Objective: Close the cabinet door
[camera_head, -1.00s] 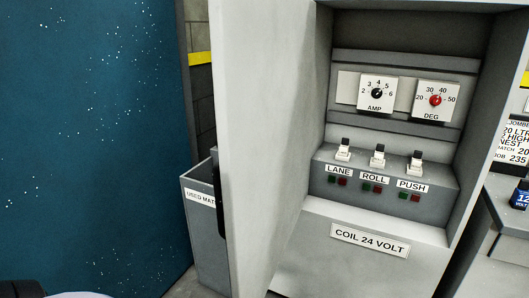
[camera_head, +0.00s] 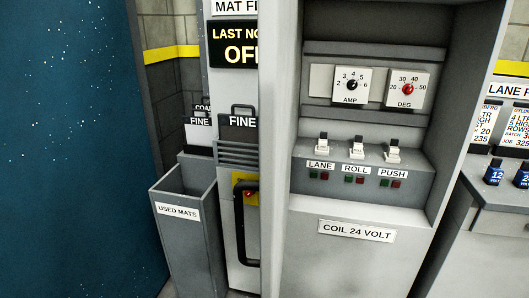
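The cabinet (camera_head: 345,262) is pale grey and its front is open, with the inside in plain view. Its door (camera_head: 278,150) stands open on the left side, swung out toward me and seen almost edge-on as a narrow upright strip. A black bar handle (camera_head: 238,225) shows at the door's left edge, seemingly on its outer face; its mounting is hidden. Inside are an AMP dial (camera_head: 352,86), a DEG dial (camera_head: 408,89) and three switches marked LANE, ROLL and PUSH. Neither of my grippers is in view.
A grey USED MATS bin (camera_head: 185,250) stands left of the door. Behind it is a grey unit with FINE labels (camera_head: 238,122) and a dark sign (camera_head: 232,45). A dark blue speckled panel (camera_head: 65,150) fills the left. A grey bench (camera_head: 495,222) stands at right.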

